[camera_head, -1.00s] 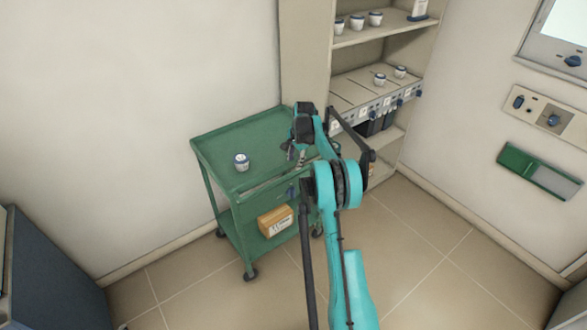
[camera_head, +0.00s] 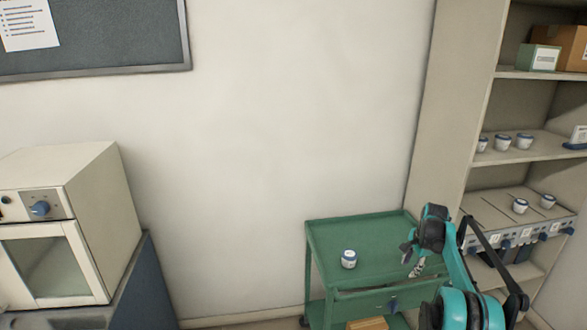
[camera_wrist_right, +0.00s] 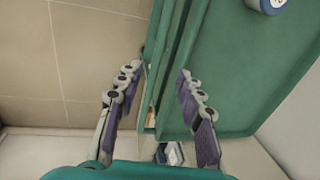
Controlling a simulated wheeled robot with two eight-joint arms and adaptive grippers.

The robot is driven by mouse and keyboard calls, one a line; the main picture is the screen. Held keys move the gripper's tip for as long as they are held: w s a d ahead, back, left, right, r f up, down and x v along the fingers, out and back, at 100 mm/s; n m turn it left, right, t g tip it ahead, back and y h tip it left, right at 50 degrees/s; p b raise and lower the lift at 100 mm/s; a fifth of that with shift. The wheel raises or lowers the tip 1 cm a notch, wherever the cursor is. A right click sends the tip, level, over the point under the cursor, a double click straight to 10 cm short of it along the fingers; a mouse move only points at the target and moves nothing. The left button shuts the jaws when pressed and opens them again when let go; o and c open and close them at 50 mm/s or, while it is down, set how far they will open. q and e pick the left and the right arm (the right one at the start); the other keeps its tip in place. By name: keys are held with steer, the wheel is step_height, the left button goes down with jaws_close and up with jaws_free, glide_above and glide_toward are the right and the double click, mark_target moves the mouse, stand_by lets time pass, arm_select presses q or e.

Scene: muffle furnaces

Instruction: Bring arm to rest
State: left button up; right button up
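My right arm rises at the lower right of the head view, and its gripper (camera_head: 411,261) is beside the front right part of the green cart (camera_head: 325,238). In the right wrist view the gripper (camera_wrist_right: 158,75) has its two fingers spread apart, with nothing between them but the cart's edge beyond. A small white jar with a blue band (camera_head: 349,259) stands on the cart top, to the left of the gripper and apart from it. My left gripper is not in view.
A muffle furnace (camera_head: 85,215) stands on a dark bench at the left. A shelf unit (camera_head: 455,120) with several jars, boxes and a row of blue-knobbed units is at the right. A cardboard box (camera_head: 367,323) shows below the cart top. The wall between is bare.

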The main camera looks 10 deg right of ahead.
steer(key=s+a+r+n+t, duration=0.1)
steer(key=s+a+r+n, duration=0.3)
steer(key=a, duration=0.3)
steer(key=s+a+r+n, duration=0.1)
steer(key=s+a+r, duration=0.3)
steer(key=a+r, duration=0.2)
steer(key=s+a+r+n+t, duration=0.1)
steer(key=s+a+r+n, duration=0.3)
steer(key=a, duration=0.3)
steer(key=s+a+f+n+t, duration=0.1)
steer(key=s+a+f+n, duration=0.1)
steer(key=s+a, duration=0.2)
steer(key=s+a+f+n+t, duration=0.1)
steer(key=s+a+n, duration=0.2)
steer(key=s, duration=0.8)
steer(key=s+a+f+n, duration=0.2)
steer(key=s+a+n, duration=0.1)
steer(key=s+a, duration=0.3)
steer(key=shift+s+a+f+t, duration=0.2)
steer(key=shift+s+f+t, duration=0.15)
steer(key=shift+s, duration=0.75)
steer(key=shift+w+r, duration=0.1)
steer(key=shift+c, duration=0.5)
